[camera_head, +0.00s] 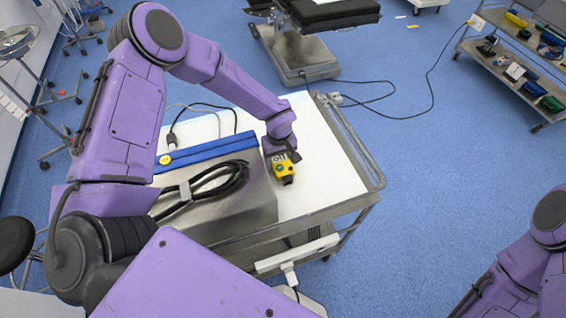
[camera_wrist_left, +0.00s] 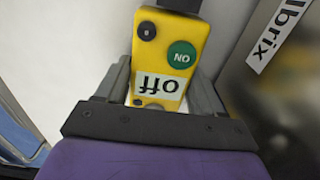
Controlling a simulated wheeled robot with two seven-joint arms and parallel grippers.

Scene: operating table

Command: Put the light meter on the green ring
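The light meter is a yellow block with a green ON button and a white "off" label. It shows in the left wrist view (camera_wrist_left: 148,60) and in the head view (camera_head: 284,171), over the white top of the cart. My left gripper (camera_head: 280,155) points down at it. In the left wrist view the fingers of my left gripper (camera_wrist_left: 163,88) lie close against both sides of the meter and appear shut on it. Whether the meter touches the cart top cannot be told. I can make out no green ring. My right gripper is out of view; only part of that arm shows at lower right.
The metal cart (camera_head: 352,200) has a side rail. On it, left of the meter, stand a grey metal case (camera_head: 245,212) with a coiled black cable (camera_head: 215,180) and a blue bar (camera_head: 208,152). Free white surface (camera_head: 325,165) lies right of the meter. A shelf cart (camera_head: 490,60) stands far right.

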